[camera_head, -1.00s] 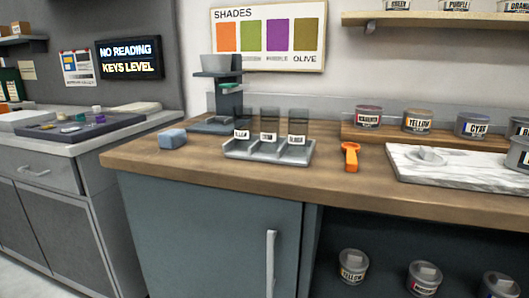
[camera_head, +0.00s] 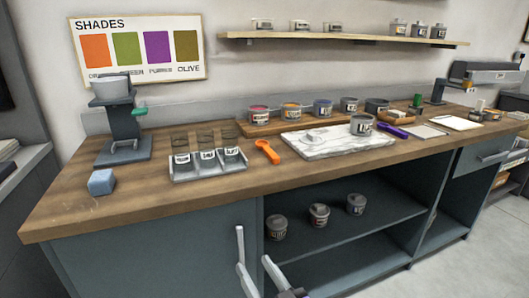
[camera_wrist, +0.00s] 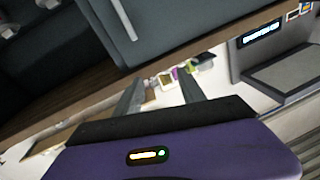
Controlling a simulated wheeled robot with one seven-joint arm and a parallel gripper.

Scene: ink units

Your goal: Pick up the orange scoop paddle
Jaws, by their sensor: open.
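The orange scoop paddle (camera_head: 267,152) lies on the wooden counter in the head view, between the grey rack of three cups and the white marble slab. Its round end is toward me. My gripper (camera_head: 252,263) shows at the bottom of the head view, low in front of the cabinet and well apart from the paddle. In the wrist view my gripper (camera_wrist: 160,76) has its two fingers spread with nothing held between them. I cannot make out the paddle in the wrist view.
The grey cup rack (camera_head: 208,171) is left of the paddle and the marble slab (camera_head: 320,148) is right of it. Several ink jars stand behind on a wooden riser (camera_head: 290,125). A blue block (camera_head: 101,182) sits at left. The counter's front edge and a cabinet handle (camera_head: 240,245) are near my gripper.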

